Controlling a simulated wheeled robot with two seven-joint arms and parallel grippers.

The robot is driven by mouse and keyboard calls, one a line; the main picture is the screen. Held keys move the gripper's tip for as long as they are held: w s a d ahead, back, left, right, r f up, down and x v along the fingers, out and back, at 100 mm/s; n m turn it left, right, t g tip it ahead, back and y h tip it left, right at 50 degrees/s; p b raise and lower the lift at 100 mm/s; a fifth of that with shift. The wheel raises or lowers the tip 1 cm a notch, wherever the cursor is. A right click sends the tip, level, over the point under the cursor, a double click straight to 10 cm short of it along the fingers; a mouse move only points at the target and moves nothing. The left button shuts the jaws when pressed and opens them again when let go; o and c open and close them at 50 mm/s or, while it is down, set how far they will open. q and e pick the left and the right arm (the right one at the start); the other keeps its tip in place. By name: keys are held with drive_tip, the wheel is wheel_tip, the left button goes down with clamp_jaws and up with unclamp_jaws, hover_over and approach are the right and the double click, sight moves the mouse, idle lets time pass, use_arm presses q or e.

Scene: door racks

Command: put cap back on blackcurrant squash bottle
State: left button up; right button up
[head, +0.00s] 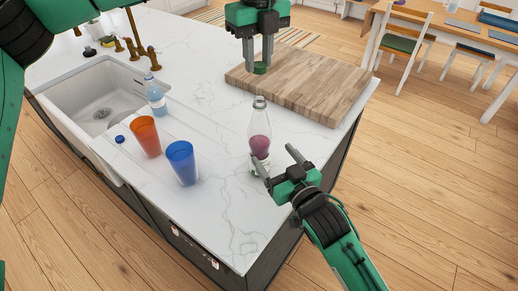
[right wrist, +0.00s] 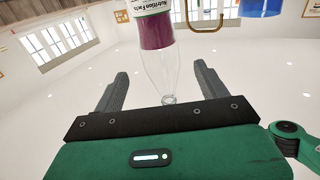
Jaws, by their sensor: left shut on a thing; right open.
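The blackcurrant squash bottle (head: 260,142) stands upright and uncapped on the white marble counter (head: 215,225), with purple liquid and a label low down. My left gripper (head: 260,66) is shut on a small green cap (head: 260,69), held above and behind the bottle, near the cutting board. My right gripper (head: 274,157) is open beside the bottle's lower part, at its front right. In the right wrist view the bottle (right wrist: 156,38) shows neck-down in the picture, between the open fingers (right wrist: 163,76). I see no firm contact.
A blue cup (head: 183,163) and an orange cup (head: 146,136) stand left of the bottle. A small blue-capped item (head: 120,140) and a clear bottle (head: 155,95) are near the sink (head: 75,85). A wooden cutting board (head: 310,85) lies behind the bottle. The front counter is clear.

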drive_tip(key=x, duration=1)
drive_tip(key=shift+w+a, duration=0.1)
drive_tip(key=shift+w, duration=0.05)
drive_tip(key=c, duration=1.5)
use_arm(q)
hover_over(259, 98)
drive_tip(key=shift+f, duration=2.45)
use_arm(e)
drive_tip(key=shift+o, duration=0.2)
use_arm(q)
drive_tip(key=shift+f, duration=0.1)
drive_tip(key=shift+f, duration=0.8)
drive_tip(key=shift+f, duration=0.6)
